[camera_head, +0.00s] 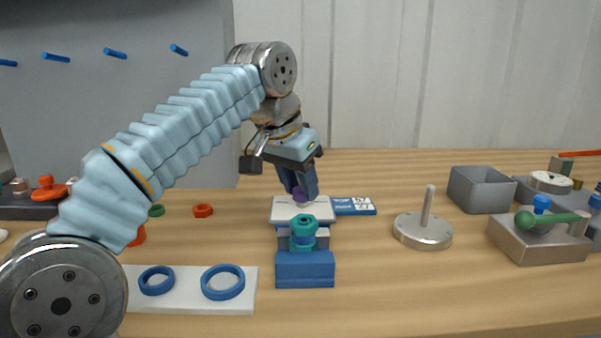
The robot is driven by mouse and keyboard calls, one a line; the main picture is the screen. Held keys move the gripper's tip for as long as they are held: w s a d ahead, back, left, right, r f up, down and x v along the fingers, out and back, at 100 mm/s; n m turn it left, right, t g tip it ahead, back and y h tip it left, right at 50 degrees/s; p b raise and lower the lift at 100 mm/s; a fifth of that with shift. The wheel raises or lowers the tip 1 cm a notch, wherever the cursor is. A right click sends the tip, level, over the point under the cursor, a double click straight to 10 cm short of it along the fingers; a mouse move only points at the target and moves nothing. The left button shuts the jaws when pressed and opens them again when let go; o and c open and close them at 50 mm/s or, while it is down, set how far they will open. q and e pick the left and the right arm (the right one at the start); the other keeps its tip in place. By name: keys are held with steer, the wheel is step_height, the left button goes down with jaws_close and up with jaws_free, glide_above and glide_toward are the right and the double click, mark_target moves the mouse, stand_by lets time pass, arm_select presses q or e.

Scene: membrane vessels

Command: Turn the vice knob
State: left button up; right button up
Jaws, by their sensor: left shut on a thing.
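The vice (305,268) stands on the table at the middle, with a blue block in front and a pale grey flat top (318,211) behind. A teal round part (303,227) sits upright between them. A small purple knob (300,195) shows at the far side of the pale top. My left gripper (302,187) points down there, its dark blue fingers shut on the purple knob. The fingers hide part of the knob. My right gripper is not in view.
A blue and white card (354,206) lies right of the vice. A metal disc with an upright rod (423,231) and a grey open box (481,189) stand farther right. A white plate (193,300) with two blue rings lies at the front left. The table's front middle is clear.

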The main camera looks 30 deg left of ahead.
arm_select(q)
steer(key=m+p, duration=0.1)
steer(key=m+h+p, duration=0.1)
steer(key=m, duration=0.1)
steer(key=shift+a+r+p, duration=0.15)
steer(key=shift+a+p, duration=0.05)
steer(key=shift+p, duration=0.1)
steer(key=shift+w+m+g+h+p, duration=0.1)
steer(key=shift+m+g+h+p, duration=0.4)
steer(key=shift+m, duration=1)
steer(key=shift+f+m, duration=0.2)
steer(key=shift+m, duration=0.1)
steer(key=o, duration=1)
steer(key=shift+o, duration=0.2)
steer(key=shift+r, duration=0.1)
steer(key=v, duration=0.7)
steer(key=shift+a+r, duration=0.15)
steer(key=shift+a, duration=0.05)
